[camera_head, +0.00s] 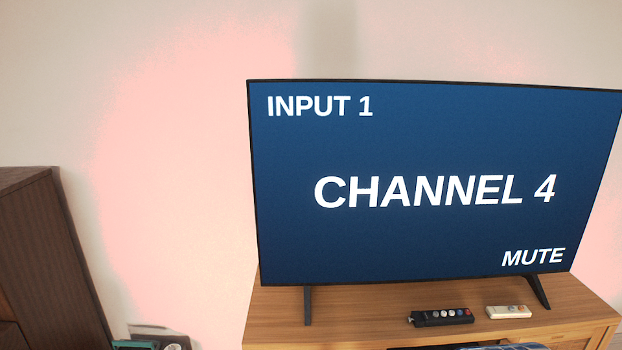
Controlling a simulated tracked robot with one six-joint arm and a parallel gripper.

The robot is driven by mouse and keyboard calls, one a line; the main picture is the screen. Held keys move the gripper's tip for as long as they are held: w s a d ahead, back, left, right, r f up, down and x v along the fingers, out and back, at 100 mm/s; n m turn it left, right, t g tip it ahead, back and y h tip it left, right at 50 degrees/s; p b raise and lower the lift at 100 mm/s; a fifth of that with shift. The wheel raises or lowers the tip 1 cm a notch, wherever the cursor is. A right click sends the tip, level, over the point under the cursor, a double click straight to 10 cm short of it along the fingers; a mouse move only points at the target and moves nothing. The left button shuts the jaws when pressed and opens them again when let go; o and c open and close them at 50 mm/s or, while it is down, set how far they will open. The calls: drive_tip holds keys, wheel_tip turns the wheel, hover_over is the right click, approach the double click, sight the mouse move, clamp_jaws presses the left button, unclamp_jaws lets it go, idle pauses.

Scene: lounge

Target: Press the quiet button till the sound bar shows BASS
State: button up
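A black remote (441,317) with a row of several small coloured and pale buttons lies on the wooden TV stand (370,303). A white remote (508,312) with a few small buttons lies to its right, apart from it. Button labels are too small to read, so I cannot tell which is the quiet button. No sound bar showing a word can be made out. My gripper is not in view.
A large TV (430,145) stands on two legs on the stand, reading INPUT 1, CHANNEL 4 and MUTE. A dark brown cabinet (45,250) is at the left. Partly cut-off objects show at the bottom edge. The stand's top left of the black remote is clear.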

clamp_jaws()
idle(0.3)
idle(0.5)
